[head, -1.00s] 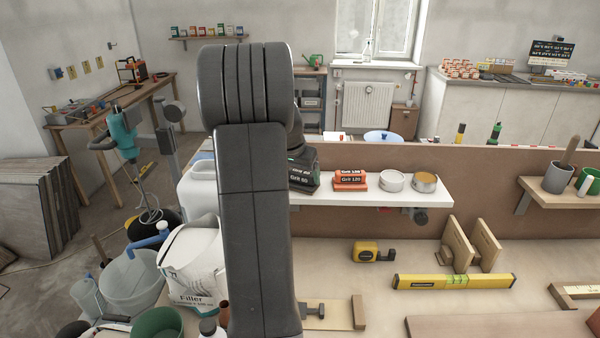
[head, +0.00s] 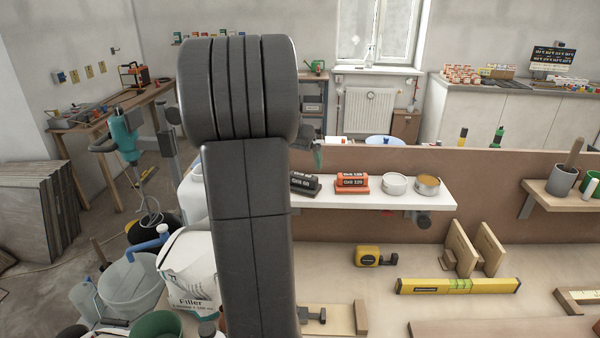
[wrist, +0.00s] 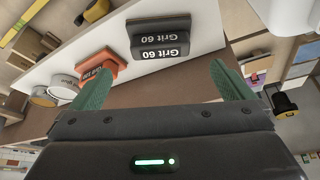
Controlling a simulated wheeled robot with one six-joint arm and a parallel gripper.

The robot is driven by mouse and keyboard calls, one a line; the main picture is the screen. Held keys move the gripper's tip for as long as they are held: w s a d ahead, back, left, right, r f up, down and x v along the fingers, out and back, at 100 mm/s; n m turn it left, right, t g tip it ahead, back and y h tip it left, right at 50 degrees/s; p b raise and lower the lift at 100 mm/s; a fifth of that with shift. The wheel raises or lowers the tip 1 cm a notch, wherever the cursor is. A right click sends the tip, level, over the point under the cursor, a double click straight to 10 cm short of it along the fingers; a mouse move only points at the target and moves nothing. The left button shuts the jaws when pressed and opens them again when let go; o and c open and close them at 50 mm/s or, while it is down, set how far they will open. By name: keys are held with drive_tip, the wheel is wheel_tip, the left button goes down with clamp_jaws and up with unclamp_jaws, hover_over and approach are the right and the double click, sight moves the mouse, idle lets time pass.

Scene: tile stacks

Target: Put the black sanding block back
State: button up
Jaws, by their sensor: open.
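The black sanding block (head: 304,183), marked Grit 60, rests on the white shelf (head: 410,197), left of the orange Grit 120 block (head: 352,183). It is turned slightly relative to the orange one, with a small gap between them. In the wrist view the black block (wrist: 160,42) lies ahead of the fingers, near the shelf edge. My gripper (wrist: 162,88) is open and empty, its green fingers apart from the block. In the head view my arm hides most of the gripper; a green fingertip shows just above and behind the block.
A white tub (head: 395,184) and an open tin (head: 428,186) stand right of the orange block. A white jug is partly hidden behind my arm at the left. Below on the bench are a tape measure (head: 375,256) and a yellow level (head: 459,286).

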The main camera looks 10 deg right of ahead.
sight(302, 176)
drive_tip(key=v, duration=0.4)
drive_tip(key=p+x, duration=0.2)
drive_tip(key=x, duration=1)
drive_tip(key=shift+f, duration=0.1)
wheel_tip(302, 176, up, 3)
drive_tip(key=shift+f+b, duration=0.15)
drive_tip(key=shift+b, duration=0.35)
drive_tip(key=shift+r, duration=0.4)
